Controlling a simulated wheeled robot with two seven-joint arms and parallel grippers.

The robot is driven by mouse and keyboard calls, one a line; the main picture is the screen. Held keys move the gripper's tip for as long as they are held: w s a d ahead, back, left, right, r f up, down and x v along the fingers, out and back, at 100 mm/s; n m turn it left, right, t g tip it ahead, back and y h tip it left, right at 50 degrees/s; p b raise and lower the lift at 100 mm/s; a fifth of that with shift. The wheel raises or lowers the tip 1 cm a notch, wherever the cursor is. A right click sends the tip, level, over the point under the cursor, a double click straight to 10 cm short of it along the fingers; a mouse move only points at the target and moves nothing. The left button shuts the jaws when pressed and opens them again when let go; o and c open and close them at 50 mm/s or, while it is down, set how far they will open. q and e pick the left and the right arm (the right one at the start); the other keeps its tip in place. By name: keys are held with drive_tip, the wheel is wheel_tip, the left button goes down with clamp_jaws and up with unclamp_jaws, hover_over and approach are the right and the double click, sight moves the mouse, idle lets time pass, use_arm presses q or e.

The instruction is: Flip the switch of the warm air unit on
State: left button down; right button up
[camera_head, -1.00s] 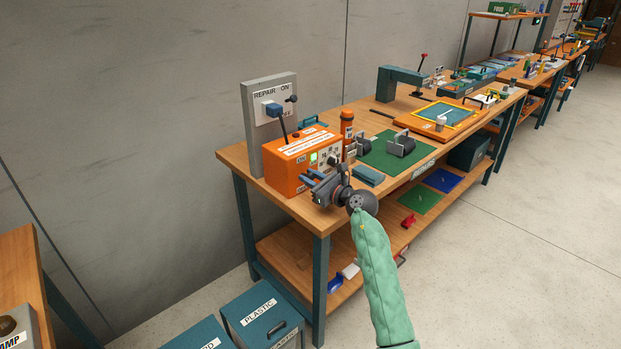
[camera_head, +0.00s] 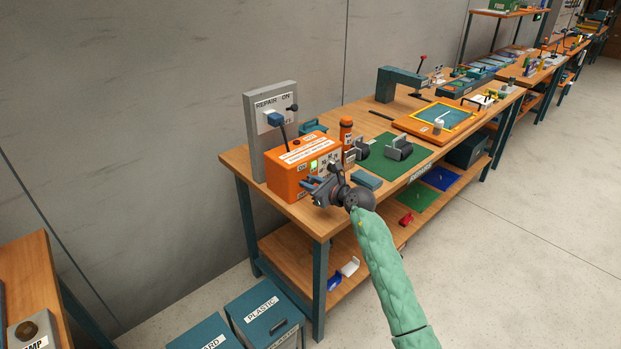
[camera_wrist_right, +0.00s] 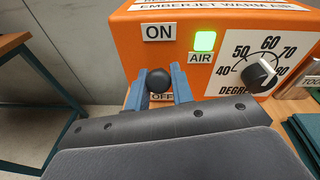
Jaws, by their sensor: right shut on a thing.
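The warm air unit (camera_head: 291,181) is an orange box at the near left end of the bench; it also fills the upper right wrist view (camera_wrist_right: 215,22). Its switch has a round black knob (camera_wrist_right: 158,80) between an ON label (camera_wrist_right: 159,32) above and a partly hidden OFF label (camera_wrist_right: 162,97) below. The knob appears nearer OFF, its lever hidden. A green light (camera_wrist_right: 205,41) glows above the AIR label. My right gripper (camera_head: 312,182) is at the unit's front, its blue fingers shut on the switch knob in the right wrist view (camera_wrist_right: 159,84). My left gripper is not in view.
A dial (camera_wrist_right: 259,74) marked in degrees is right of the switch. A grey panel (camera_head: 253,145) with a plug (camera_head: 275,119) stands behind the unit.

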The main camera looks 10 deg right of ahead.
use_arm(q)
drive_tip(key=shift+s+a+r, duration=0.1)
use_arm(e)
clamp_jaws()
drive_tip(key=o, duration=0.9)
unclamp_jaws()
drive_tip(key=b+v, duration=0.1)
drive_tip(key=v, duration=0.5)
drive_tip(key=shift+s+d, duration=0.15)
drive_tip(key=shift+d, duration=0.05)
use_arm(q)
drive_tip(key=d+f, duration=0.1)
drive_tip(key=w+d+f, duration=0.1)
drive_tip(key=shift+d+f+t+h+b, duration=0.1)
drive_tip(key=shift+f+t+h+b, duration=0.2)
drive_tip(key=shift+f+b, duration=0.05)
use_arm(e)
drive_tip(key=shift+s+d+r, duration=0.1)
drive_tip(key=shift+s+d, duration=0.25)
drive_tip(key=shift+s, duration=0.2)
